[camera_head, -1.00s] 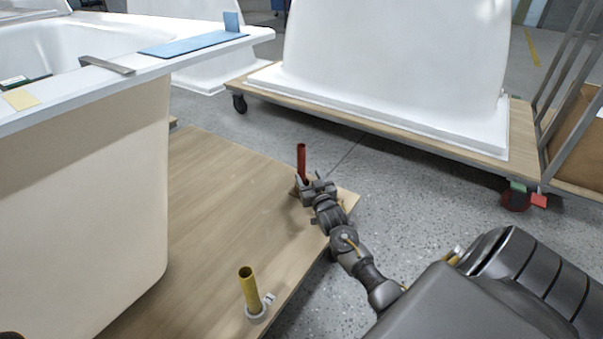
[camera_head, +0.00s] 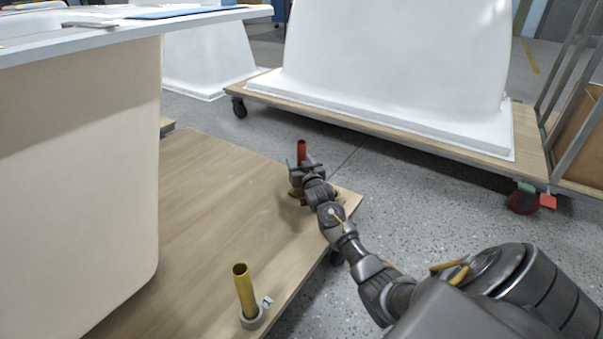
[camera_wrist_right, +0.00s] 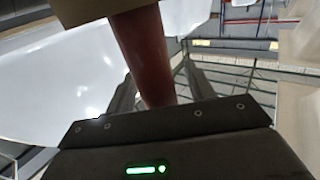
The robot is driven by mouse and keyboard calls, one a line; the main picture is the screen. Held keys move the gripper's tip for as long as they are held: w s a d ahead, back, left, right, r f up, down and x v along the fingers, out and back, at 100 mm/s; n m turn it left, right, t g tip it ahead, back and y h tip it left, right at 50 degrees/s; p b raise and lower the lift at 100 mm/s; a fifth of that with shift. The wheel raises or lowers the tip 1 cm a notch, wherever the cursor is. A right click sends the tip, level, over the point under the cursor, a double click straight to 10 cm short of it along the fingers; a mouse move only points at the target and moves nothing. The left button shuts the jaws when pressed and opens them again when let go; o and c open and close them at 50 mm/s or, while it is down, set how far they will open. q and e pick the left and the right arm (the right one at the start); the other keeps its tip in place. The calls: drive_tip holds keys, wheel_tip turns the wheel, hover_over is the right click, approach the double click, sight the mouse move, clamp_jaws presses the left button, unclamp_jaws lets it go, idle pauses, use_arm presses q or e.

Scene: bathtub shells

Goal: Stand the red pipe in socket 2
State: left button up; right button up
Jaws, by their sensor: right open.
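The red pipe (camera_head: 302,150) stands roughly upright near the far right corner of the wooden board; its lower part is hidden by my right gripper. My right gripper (camera_head: 303,172) is open, with its fingers on either side of the pipe. In the right wrist view the red pipe (camera_wrist_right: 150,60) passes between the two spread fingers (camera_wrist_right: 160,85). The pipe's foot and any socket under it are hidden in the head view. My left gripper is not in view.
A yellow pipe (camera_head: 244,290) stands in a grey ring socket (camera_head: 253,318) with a small unreadable tag (camera_head: 267,301). The wooden board (camera_head: 215,200) is otherwise bare. A beige tub side (camera_head: 80,180) rises at left. A white tub shell (camera_head: 390,60) stands on a wheeled dolly behind.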

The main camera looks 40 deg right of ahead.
drive_tip(key=shift+c, duration=0.3)
drive_tip(key=c, duration=1)
drive_tip(key=shift+c, duration=0.2)
drive_tip(key=shift+r, duration=0.15)
